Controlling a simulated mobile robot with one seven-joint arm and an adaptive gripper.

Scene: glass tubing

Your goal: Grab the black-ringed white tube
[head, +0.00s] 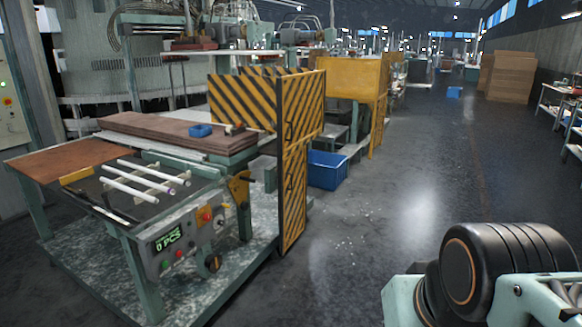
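Several white tubes lie side by side on a rack over the dark bed of a green machine table at the left of the head view. The nearest tube (128,190) and the farthest tube (152,172) look plain white. The middle tube (138,180) has a small dark or purplish mark near its right end. The tubes are too small here to tell for sure which one bears a black ring. My gripper is not in view. Only part of my arm, with a black rounded joint, shows at the lower right, well apart from the tubes.
The machine's control panel (180,245) has buttons and a green display. A striped yellow-black guard (292,165) stands right of the machine. A blue bin (327,171) is behind it. The aisle floor is clear.

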